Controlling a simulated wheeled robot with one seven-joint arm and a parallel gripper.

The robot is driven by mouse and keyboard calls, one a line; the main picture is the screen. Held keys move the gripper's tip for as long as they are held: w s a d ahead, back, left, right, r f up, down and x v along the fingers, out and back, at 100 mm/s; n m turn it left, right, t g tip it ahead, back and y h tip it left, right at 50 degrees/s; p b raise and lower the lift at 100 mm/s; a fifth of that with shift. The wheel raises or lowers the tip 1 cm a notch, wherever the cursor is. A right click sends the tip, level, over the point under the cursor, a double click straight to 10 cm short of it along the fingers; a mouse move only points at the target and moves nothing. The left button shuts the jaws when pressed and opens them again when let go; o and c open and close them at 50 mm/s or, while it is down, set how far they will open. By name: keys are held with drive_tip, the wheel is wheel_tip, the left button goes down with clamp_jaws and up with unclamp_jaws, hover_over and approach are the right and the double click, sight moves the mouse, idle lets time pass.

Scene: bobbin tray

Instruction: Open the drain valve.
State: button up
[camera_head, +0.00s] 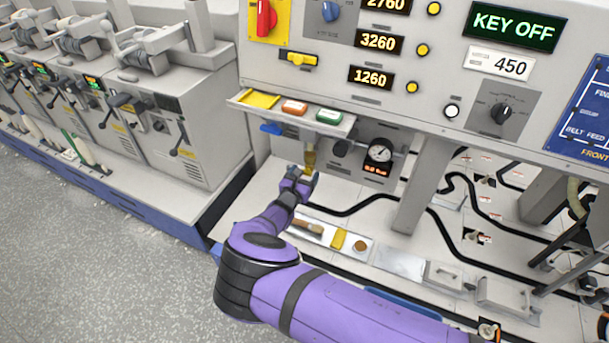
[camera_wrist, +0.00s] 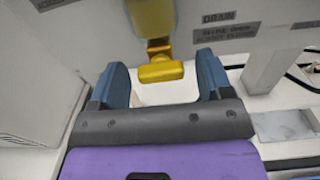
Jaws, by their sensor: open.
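The drain valve's yellow handle (camera_wrist: 160,72) shows in the wrist view, below a yellow cylindrical body (camera_wrist: 152,18), beside a label reading DRAIN (camera_wrist: 219,17). My gripper (camera_wrist: 157,75) is open, its two blue-grey fingers on either side of the handle. I see gaps at both sides and cannot tell whether either finger touches it. In the head view my gripper (camera_head: 306,172) is under the machine's small shelf, at the brass-coloured valve (camera_head: 309,158). The handle itself is mostly hidden there.
Above, a shelf (camera_head: 345,124) holds yellow, orange and green items. Below, a tray (camera_head: 282,231) holds a brush and other small items. A grey post (camera_head: 424,180) and black hoses (camera_head: 385,201) stand to the right.

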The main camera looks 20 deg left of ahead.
drive_tip(key=c, duration=0.9)
drive_tip(key=shift+m, duration=2.3)
drive_tip(key=o, duration=0.9)
drive_tip(key=s, duration=1)
drive_tip(key=shift+s+a, duration=0.35)
drive_tip(key=shift+s, duration=0.05)
